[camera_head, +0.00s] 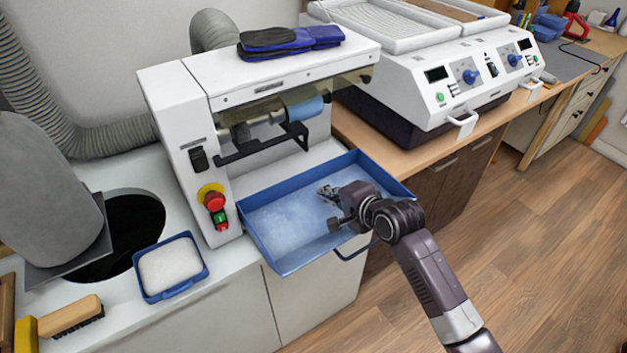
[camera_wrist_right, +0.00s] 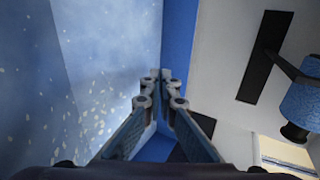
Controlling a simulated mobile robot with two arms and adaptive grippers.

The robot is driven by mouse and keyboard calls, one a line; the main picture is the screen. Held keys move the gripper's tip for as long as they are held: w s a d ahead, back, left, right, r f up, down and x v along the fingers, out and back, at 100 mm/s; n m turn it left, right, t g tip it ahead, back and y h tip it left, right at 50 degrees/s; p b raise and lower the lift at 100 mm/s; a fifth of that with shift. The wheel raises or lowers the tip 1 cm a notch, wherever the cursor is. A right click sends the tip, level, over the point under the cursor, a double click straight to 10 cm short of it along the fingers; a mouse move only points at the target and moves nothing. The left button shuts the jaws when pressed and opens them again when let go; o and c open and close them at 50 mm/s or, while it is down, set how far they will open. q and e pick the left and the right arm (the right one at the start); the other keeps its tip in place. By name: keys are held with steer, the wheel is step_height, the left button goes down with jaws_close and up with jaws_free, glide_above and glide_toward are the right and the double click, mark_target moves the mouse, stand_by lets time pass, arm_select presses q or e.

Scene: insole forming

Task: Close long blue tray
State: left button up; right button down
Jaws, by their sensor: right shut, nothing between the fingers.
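The long blue tray (camera_head: 282,222) sticks out from the front of the white grinding machine, over the cabinet edge. Pale dust covers its floor. A dark handle (camera_head: 352,254) shows at its front side, partly behind my arm. My right gripper (camera_head: 326,191) is over the inside of the tray, shut and empty, its tips pointing towards the machine. In the right wrist view, the shut fingertips (camera_wrist_right: 159,80) appear near the tray's blue wall (camera_wrist_right: 180,45), with the speckled floor to the left. I cannot tell whether they touch the tray. My left gripper is not in view.
The white machine (camera_head: 165,100) stands behind the tray, with a red button (camera_head: 214,201) on its front. A small blue tray (camera_head: 205,268) with white contents sits at left, and a brush (camera_head: 70,316) lies nearby. Open floor (camera_head: 520,260) is at right.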

mark_target(307, 180)
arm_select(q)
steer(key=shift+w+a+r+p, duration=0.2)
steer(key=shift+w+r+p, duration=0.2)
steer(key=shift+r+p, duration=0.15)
arm_select(e)
steer(key=shift+w+a+f, duration=0.2)
steer(key=shift+w+a, duration=0.6)
steer(key=shift+w, duration=0.25)
steer(key=shift+w+a+f, duration=0.2)
steer(key=shift+w+a, duration=0.55)
steer(key=shift+w, duration=0.3)
